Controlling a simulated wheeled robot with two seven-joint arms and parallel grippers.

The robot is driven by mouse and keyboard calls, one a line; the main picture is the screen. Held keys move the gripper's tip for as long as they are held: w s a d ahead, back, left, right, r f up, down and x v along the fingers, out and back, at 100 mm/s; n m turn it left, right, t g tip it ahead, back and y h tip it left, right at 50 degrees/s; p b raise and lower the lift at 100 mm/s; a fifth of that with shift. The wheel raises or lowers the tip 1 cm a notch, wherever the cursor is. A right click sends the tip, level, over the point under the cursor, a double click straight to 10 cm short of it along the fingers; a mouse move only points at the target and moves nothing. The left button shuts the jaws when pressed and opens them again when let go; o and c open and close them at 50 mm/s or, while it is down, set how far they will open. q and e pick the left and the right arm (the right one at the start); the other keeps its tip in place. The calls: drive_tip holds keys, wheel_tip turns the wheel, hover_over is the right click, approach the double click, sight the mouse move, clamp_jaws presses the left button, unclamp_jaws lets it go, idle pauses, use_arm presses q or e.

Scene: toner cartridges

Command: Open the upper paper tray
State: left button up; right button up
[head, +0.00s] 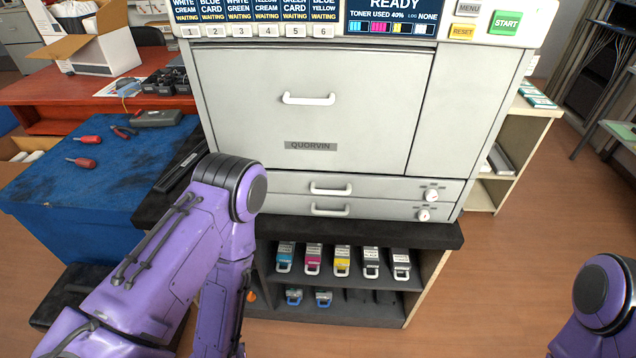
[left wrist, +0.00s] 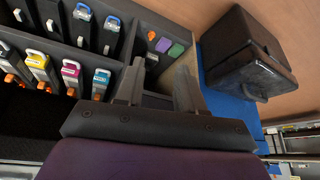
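The printer (head: 455,110) is a large pale grey machine. Below its big front door are two thin paper trays, both closed flush. The upper paper tray (head: 288,184) has a white bar handle (head: 330,189) in its middle and a round white knob (head: 431,195) at its right. The lower tray (head: 288,205) has a similar handle and knob. My left arm hangs down left of the trays in the head view, its gripper out of that view. In the left wrist view my left gripper (left wrist: 158,85) has its fingers spread with nothing between them. My right gripper is out of view.
A dark shelf (head: 380,308) under the printer holds several toner cartridges (head: 342,260), also seen in the left wrist view (left wrist: 72,72). A blue workbench (head: 70,205) with red-handled tools stands at left. The floor (head: 510,270) at right is clear.

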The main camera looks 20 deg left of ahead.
use_arm(q)
drive_tip(key=w+d+r+t, duration=0.1)
drive_tip(key=w+r+t, duration=0.15)
drive_tip(key=w, duration=0.45)
drive_tip(key=n+t+h+b, duration=0.1)
drive_tip(key=n+t+h, duration=0.4)
drive_tip(key=n+t, duration=0.6)
approach(329, 193)
drive_tip(key=w+p, duration=0.1)
drive_tip(key=w, duration=0.1)
drive_tip(key=w+m+t+p, duration=0.1)
drive_tip(key=w, duration=0.2)
drive_tip(key=w+d+m+t+p, duration=0.1)
drive_tip(key=w, duration=0.1)
drive_tip(key=shift+w+f, duration=0.2)
drive_tip(key=shift+f, duration=0.2)
drive_tip(key=shift+w, duration=0.4)
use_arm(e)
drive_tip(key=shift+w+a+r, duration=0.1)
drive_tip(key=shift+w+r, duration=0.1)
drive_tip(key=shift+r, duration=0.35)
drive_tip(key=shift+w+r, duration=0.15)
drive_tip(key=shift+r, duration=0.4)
use_arm(q)
clamp_jaws()
